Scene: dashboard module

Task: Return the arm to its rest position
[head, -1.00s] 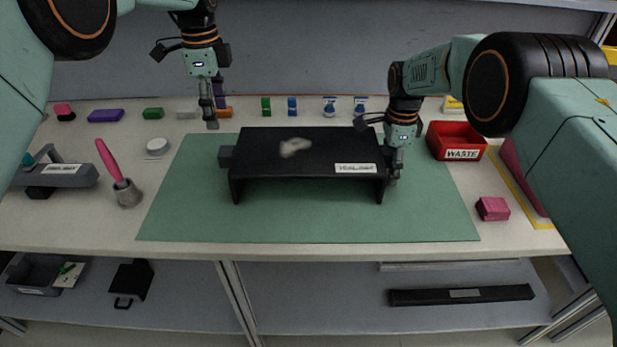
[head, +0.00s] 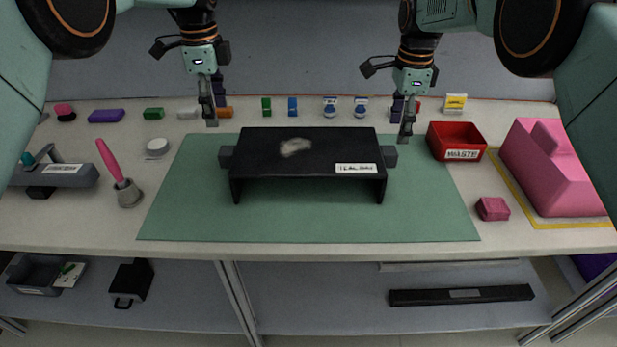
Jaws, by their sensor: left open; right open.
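My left gripper (head: 209,108) hangs at the upper left, fingers pointing down, open and empty, behind the left rear corner of the green mat. My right gripper (head: 405,127) hangs at the upper right, open and empty, near the mat's right rear part, left of the red bin. A black dashboard module (head: 315,150) with a pale smudge on top and a white label stands on the green mat (head: 300,222) between and in front of the grippers. Neither gripper touches it.
A red waste bin (head: 435,143), a large pink block (head: 553,185) and a small pink block (head: 492,208) are on the right. A pink brush in a grey holder (head: 129,196), a white puck (head: 157,147) and a grey device (head: 75,176) are on the left. Small coloured items line the back.

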